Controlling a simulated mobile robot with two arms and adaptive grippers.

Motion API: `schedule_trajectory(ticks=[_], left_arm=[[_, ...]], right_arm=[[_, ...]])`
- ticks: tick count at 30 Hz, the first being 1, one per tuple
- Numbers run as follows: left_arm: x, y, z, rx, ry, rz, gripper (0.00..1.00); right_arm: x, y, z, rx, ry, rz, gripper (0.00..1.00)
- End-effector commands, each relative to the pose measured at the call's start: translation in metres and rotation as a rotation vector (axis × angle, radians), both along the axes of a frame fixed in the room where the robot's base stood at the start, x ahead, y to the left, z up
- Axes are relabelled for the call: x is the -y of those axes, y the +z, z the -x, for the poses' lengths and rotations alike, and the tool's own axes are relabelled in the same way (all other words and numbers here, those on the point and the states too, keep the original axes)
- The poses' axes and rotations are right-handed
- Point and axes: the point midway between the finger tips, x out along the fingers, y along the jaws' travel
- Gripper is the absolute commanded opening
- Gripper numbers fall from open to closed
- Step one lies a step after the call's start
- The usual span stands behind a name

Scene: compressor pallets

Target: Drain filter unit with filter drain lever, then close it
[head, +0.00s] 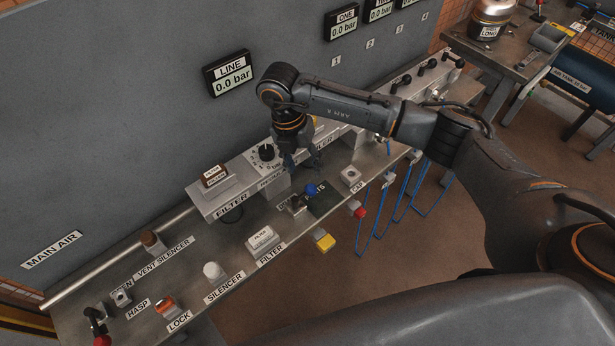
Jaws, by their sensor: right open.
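The filter unit (212,203) is a grey block labelled FILTER, on the bench at the centre left. A small brown-and-white labelled piece (214,176) sits on its top. A dark rounded part (232,214) shows below its front edge. I cannot make out a drain lever for certain. My right gripper (303,165) points down, open and apparently empty, to the right of the filter block, beside the block with the round dial (266,153). Its fingers partly hide what lies behind them. My left gripper is not in view.
A blue knob (311,189) and dark pad lie just below my right gripper. A white FILTER-labelled piece (262,239), silencer (213,271), orange lock (166,307) and vent silencer (152,242) stand along the bench. The line gauge (230,75) on the wall reads 0.0 bar.

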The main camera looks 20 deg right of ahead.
Motion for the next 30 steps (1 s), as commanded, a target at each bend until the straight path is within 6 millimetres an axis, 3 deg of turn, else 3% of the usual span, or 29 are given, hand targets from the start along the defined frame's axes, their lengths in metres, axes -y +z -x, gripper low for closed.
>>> schedule_trajectory(ticks=[4,10,26,30], left_arm=[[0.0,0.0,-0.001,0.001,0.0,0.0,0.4],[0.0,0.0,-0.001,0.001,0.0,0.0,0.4],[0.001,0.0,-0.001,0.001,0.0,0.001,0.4],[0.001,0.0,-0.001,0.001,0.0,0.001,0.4]], right_arm=[[-0.004,0.024,-0.004,0.003,0.0,0.0,0.52],[-0.006,0.038,-0.005,0.0,0.0,0.0,0.52],[-0.007,0.038,-0.004,-0.001,0.001,-0.004,0.52],[-0.034,0.029,0.005,-0.015,0.052,-0.116,0.52]])
